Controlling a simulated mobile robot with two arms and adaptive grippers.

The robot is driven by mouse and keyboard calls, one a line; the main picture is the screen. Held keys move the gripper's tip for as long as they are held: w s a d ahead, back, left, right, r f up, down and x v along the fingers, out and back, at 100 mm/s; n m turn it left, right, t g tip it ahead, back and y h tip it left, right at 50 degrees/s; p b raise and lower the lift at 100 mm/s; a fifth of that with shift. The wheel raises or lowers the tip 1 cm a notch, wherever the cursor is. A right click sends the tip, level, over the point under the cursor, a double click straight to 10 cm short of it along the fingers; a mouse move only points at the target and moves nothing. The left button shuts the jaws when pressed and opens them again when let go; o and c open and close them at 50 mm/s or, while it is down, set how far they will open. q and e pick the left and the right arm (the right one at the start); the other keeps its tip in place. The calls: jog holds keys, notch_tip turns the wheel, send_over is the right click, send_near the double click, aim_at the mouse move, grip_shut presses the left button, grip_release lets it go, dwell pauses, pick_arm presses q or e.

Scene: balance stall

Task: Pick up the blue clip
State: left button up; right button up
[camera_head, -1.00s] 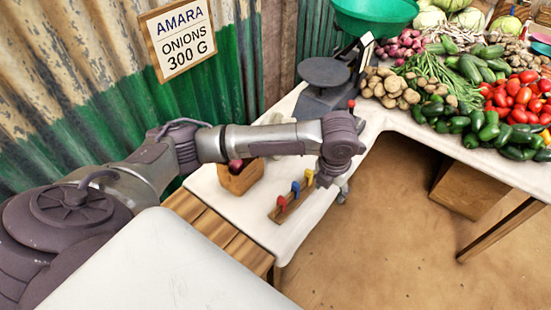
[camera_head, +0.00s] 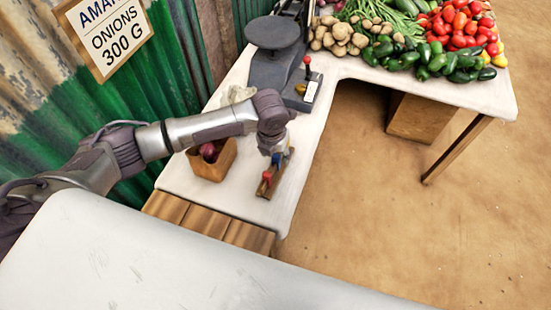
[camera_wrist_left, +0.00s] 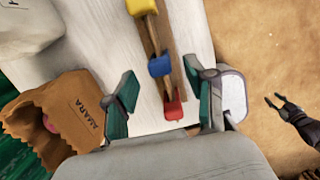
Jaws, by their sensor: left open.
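The blue clip (camera_wrist_left: 160,66) sits on a wooden strip (camera_wrist_left: 155,38) between a yellow clip (camera_wrist_left: 141,7) and a red clip (camera_wrist_left: 173,107) in the left wrist view. My left gripper (camera_wrist_left: 164,100) is open, its green-padded fingers on either side of the strip near the red and blue clips. Nothing is held between them. In the head view the left gripper (camera_head: 277,150) is over the strip on the white table. The blue clip (camera_head: 277,160) is partly hidden there, and the red clip (camera_head: 266,177) shows in front.
A paper bag (camera_head: 212,165) marked AMARA, with onions in it, stands left of the strip. A scale (camera_head: 284,70) stands behind. Vegetables lie farther back. A dark gripper-like part (camera_wrist_left: 290,113), probably my right gripper, shows small over the floor.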

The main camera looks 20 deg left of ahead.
aim_at(277, 161)
pick_arm(q)
jog(key=shift+w+f, duration=0.1)
jog(key=shift+f, duration=0.55)
jog(key=f, duration=0.1)
jog(key=f+p, duration=0.1)
jog(key=f, duration=0.1)
jog(key=shift+w+d+f, duration=0.1)
jog(key=shift+w+f, duration=0.15)
jog(key=shift+w, duration=0.15)
jog(key=shift+w+f, duration=0.1)
jog(key=shift+f, duration=0.25)
jog(key=shift+c, duration=0.5)
jog(key=c, duration=0.8)
pick_arm(e)
jog(key=shift+a+r, duration=0.45)
jog(key=shift+a, duration=0.05)
